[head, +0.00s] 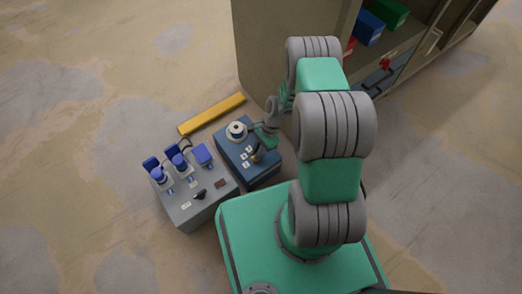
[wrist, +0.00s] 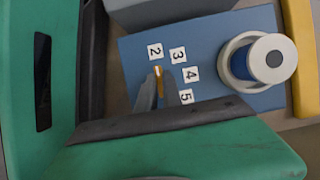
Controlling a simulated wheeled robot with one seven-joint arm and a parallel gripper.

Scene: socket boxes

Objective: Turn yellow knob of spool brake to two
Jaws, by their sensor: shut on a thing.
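In the head view the box (head: 233,158) stands on the floor left of my arm. Labels 2, 3, 4 and 5 curve beside a small yellow knob (wrist: 158,73). My gripper (wrist: 162,86) is shut on the knob, its fingers hiding much of it. The visible yellow part lies just below label 2 (wrist: 155,50); its exact setting is hard to tell.
A grey box (head: 205,208) with blue plugs and a black knob stands to the left of the blue box. A yellow bar (head: 212,114) lies behind on the floor. A cabinet (head: 262,45) with coloured bins stands at the back. The floor at left is clear.

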